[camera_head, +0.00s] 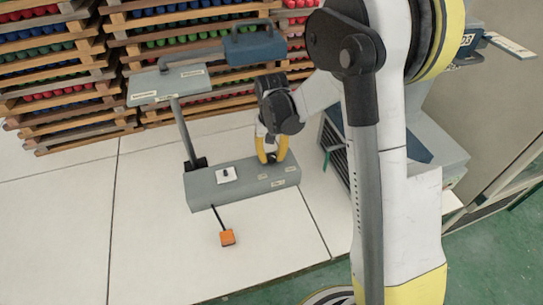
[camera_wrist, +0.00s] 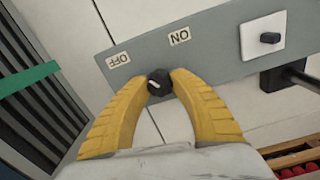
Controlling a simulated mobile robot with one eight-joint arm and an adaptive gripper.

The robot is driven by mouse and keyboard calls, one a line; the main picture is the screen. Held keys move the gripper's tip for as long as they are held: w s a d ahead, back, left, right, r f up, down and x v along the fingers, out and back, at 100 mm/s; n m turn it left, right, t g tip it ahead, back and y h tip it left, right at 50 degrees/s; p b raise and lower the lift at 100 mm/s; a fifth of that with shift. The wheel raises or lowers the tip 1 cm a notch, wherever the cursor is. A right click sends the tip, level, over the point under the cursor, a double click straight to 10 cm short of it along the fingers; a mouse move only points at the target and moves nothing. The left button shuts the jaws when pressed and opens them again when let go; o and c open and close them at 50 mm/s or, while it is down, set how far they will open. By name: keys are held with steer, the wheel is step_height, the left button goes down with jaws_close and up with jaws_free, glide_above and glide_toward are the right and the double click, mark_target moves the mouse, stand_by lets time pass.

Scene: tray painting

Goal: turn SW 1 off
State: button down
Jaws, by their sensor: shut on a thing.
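A black rotary knob (camera_wrist: 159,84) sits on a grey control box (camera_wrist: 215,42), between my two yellow fingers in the wrist view. My gripper (camera_wrist: 158,82) is shut on this knob; it also shows over the right part of the box in the head view (camera_head: 271,156). A short white mark on the knob lies toward its left side in the wrist view. The OFF label (camera_wrist: 118,59) is up and left of the knob, and the ON label (camera_wrist: 179,37) is up and right. I cannot read an SW 1 label.
A white plate with a black toggle (camera_wrist: 270,38) is farther along the box. A stand with a grey plate (camera_head: 168,85) rises behind. Stacked wooden trays (camera_head: 60,80) fill the back. White table is free at left.

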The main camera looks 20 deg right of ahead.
mark_target(272, 156)
steer(key=shift+n, duration=0.8)
steer(key=c, duration=1.1)
jaws_free()
steer(key=shift+r, duration=0.1)
step_height(272, 156, up, 12)
steer(key=shift+f, duration=0.1)
